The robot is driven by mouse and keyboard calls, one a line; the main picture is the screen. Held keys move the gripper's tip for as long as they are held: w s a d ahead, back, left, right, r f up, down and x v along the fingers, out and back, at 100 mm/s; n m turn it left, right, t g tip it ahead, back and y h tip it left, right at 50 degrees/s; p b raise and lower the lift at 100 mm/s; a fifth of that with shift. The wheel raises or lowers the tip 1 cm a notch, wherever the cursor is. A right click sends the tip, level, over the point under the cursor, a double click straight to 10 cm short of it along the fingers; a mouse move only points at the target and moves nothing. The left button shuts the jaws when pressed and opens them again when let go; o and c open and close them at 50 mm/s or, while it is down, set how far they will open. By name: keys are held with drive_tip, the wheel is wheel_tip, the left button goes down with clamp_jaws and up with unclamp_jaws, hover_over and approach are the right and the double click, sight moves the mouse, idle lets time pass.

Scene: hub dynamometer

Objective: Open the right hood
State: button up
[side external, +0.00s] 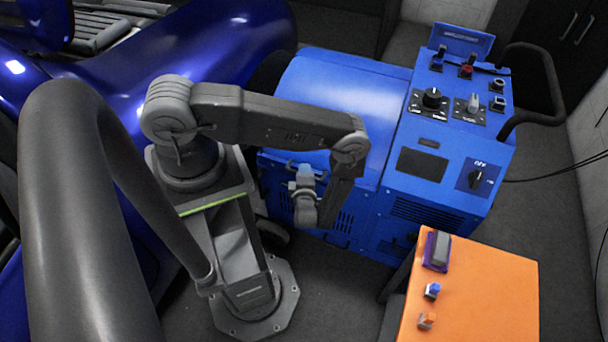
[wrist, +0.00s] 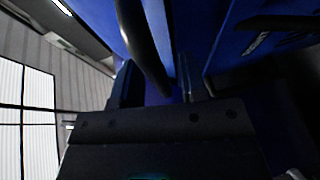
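The hood (side external: 335,100) is a smooth, curved blue cover on the blue dynamometer cabinet in the side external view. It lies down over the cabinet and looks closed. My gripper (side external: 304,176) points at the lower front of the cabinet, close to a small handle (side external: 293,165) at the hood's front edge. In the wrist view my gripper (wrist: 162,92) shows two dark fingers with a gap between them. A dark curved bar (wrist: 143,45), which looks like the handle, runs down towards this gap. Whether a finger touches it cannot be told.
The control panel (side external: 463,95) with knobs and switches stands right of the hood, with a black rail (side external: 552,90) beyond it. An orange table (side external: 480,295) with a few small switches stands at the front right. A shiny blue car body (side external: 190,50) is at the left.

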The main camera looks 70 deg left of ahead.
clamp_jaws()
idle(0.3)
idle(0.3)
drive_tip(key=shift+s+d+r, duration=0.1)
drive_tip(key=shift+d+r, duration=0.05)
drive_tip(key=shift+r, duration=0.35)
wheel_tip(320, 180, up, 22)
drive_tip(key=s+d+m+g+h, duration=0.2)
drive_tip(key=g+h, duration=0.1)
drive_tip(key=h, duration=0.2)
drive_tip(key=w+a+r, duration=0.3)
drive_tip(key=r, duration=0.6)
drive_tip(key=w+a+r, duration=0.4)
drive_tip(key=r, duration=0.6)
drive_tip(key=shift+r, duration=0.25)
